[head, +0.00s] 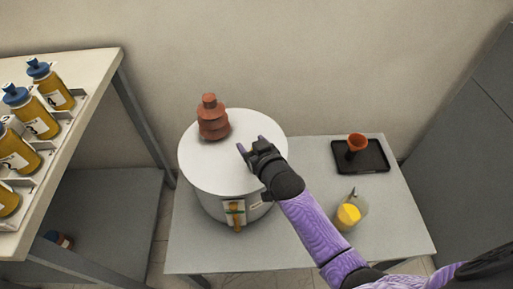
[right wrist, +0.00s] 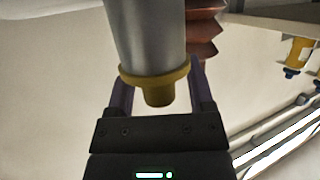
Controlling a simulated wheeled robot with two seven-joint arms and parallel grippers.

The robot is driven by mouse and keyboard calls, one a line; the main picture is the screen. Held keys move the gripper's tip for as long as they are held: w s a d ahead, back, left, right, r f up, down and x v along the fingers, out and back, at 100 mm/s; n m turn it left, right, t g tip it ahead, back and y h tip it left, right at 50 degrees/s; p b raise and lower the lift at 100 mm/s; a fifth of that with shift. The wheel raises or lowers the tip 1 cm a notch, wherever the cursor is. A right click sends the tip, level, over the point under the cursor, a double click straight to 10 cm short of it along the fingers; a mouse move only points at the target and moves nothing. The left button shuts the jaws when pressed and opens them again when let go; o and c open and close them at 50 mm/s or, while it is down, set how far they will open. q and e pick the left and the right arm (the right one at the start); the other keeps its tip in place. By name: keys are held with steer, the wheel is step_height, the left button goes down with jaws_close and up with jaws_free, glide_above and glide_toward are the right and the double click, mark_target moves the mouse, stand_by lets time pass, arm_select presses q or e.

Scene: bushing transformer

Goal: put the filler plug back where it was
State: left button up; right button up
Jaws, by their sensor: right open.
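The white round transformer tank (head: 200,165) stands on a grey table with a brown ribbed bushing (head: 211,118) on its lid. My right gripper (head: 252,143) is over the lid, right of the bushing. In the right wrist view, which looks upside down, a brass-yellow filler plug (right wrist: 157,88) sits at the end of a grey cylindrical neck (right wrist: 150,40). The right gripper's fingers (right wrist: 158,92) stand open on either side of the plug. I cannot tell whether they touch it. The plug and neck are hidden in the head view. My left gripper is out of view.
A gauge (head: 234,212) is on the tank's front. Blue-capped bottles (head: 53,85) fill the left bench.

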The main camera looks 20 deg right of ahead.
steer(key=p+v, duration=0.5)
steer(key=v, duration=0.6)
steer(key=s+f+g, duration=0.5)
steer(key=s+f, duration=0.3)
steer(key=f, duration=0.5)
steer(key=s+d+f+g, duration=0.1)
steer(key=s+f+g, duration=0.2)
steer(key=s, duration=0.5)
steer(key=s+d+f+g+h, duration=0.1)
steer(key=s+f+g, duration=0.2)
steer(key=s+f, duration=0.3)
steer(key=s+d+f+n+g, duration=0.1)
steer(key=s+f+g, duration=0.2)
steer(key=s, duration=0.8)
step_height(320, 180, down, 2)
steer(key=shift+s+f+h, duration=0.15)
steer(key=shift+s+h, duration=0.2)
steer(key=shift+h, duration=0.05)
steer(key=shift+d, duration=0.15)
